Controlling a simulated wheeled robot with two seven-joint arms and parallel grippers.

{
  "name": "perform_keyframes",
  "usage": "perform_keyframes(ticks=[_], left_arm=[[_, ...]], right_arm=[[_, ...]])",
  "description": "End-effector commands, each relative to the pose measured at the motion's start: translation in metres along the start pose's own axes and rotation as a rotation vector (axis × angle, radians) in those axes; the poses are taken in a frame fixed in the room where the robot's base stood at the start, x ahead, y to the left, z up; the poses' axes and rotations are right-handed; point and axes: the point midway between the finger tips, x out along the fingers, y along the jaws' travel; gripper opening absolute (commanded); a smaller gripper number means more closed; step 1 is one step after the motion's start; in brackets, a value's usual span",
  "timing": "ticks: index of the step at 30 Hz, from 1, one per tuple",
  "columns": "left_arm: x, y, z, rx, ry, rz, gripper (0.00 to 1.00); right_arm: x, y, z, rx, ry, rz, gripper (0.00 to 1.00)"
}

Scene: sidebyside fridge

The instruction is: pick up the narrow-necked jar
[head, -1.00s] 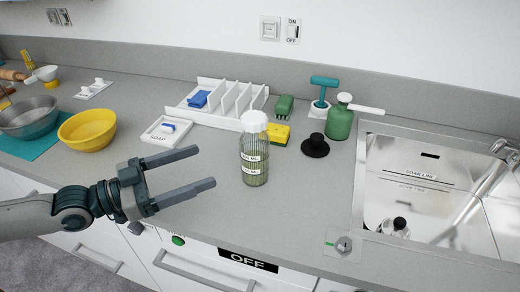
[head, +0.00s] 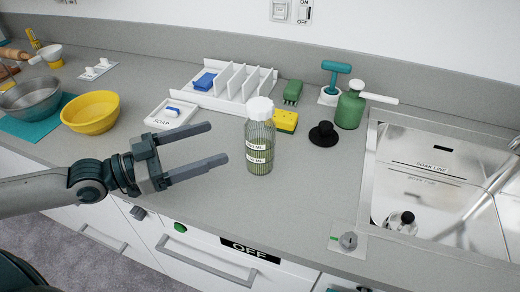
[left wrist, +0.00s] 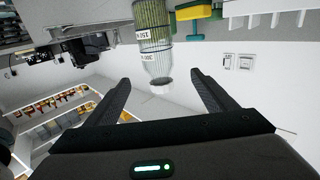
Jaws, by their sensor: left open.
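The narrow-necked jar (head: 260,138) is clear ribbed glass with a white cap, white label bands and greenish contents. In the left wrist view the jar (left wrist: 153,45) appears upside down beyond the fingertips, between the lines of the two fingers (left wrist: 160,85). My right gripper is not in view.
A white rack (head: 227,92), soap dish (head: 172,114), yellow sponge (head: 286,121), black stopper (head: 323,135) and green pump bottle (head: 350,107) stand behind the jar. The steel sink (head: 430,170) is at right, a yellow bowl (head: 91,111) at left.

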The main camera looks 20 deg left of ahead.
Motion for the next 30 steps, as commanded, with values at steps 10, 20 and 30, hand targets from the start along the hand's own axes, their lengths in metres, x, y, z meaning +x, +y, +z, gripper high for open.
perform_keyframes(ticks=[10,20,30], left_arm=[[0.017,0.001,-0.001,0.001,0.005,0.003,0.78],[0.042,0.001,-0.003,0.000,0.006,0.003,0.78],[0.075,0.001,-0.004,-0.003,0.006,0.004,0.78]], right_arm=[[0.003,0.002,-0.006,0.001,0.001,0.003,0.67],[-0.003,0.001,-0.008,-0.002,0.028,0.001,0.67],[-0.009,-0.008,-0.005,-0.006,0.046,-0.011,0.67]])
